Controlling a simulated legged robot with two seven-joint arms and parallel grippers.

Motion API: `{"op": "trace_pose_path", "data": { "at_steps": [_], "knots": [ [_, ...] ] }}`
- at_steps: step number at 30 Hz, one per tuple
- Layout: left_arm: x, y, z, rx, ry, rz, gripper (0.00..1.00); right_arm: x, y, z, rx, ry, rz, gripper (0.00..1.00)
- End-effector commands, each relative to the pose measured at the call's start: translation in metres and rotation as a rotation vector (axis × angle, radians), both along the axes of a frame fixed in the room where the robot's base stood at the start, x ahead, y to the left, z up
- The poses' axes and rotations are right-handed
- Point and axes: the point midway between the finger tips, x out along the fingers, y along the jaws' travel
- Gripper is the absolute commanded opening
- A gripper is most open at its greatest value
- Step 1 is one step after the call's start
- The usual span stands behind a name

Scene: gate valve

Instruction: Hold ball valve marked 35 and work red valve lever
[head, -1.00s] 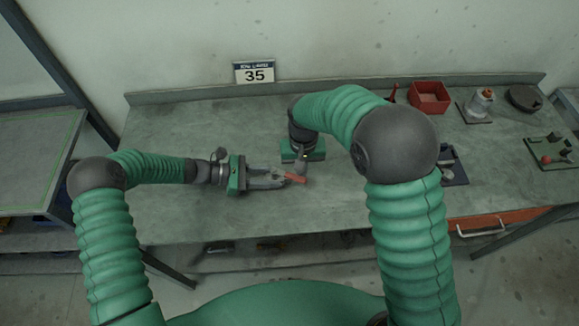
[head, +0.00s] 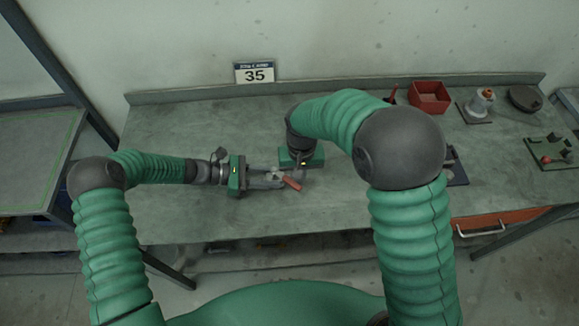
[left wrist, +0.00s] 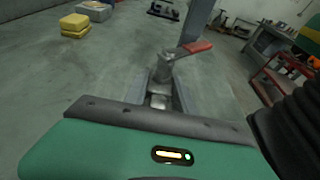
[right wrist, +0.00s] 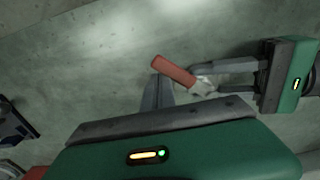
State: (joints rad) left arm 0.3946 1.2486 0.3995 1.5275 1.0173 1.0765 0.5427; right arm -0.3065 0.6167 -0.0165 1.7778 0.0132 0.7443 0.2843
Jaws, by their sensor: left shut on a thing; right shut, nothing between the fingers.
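My left gripper (head: 270,180) reaches in from the left and is shut on the small grey metal valve (right wrist: 205,87), held above the bench. The red lever (head: 292,184) sticks out from the valve, angled toward the front right in the head view. The lever also shows in the left wrist view (left wrist: 197,47), above the grey stem (left wrist: 164,66). My right gripper (right wrist: 158,92) is shut and empty, its fingertips close beside the lever; I cannot tell whether they touch.
The grey workbench (head: 180,130) is clear around the grippers. At its right stand a red bin (head: 429,97), a valve on a plate (head: 478,104), a dark round part (head: 524,98) and a green plate with fittings (head: 552,152). A dark blue tray (head: 455,168) is partly hidden by my right arm.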

Motion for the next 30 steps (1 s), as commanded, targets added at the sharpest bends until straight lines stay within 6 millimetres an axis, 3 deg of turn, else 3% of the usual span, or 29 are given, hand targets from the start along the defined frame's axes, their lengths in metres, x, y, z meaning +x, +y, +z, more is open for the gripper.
{"op": "trace_pose_path", "data": {
  "at_steps": [30],
  "knots": [
    [0.001,0.0,0.0,0.001,0.0,0.002,0.0,-0.015,0.009,-0.001,0.0,0.003,0.002,0.0]
  ]
}}
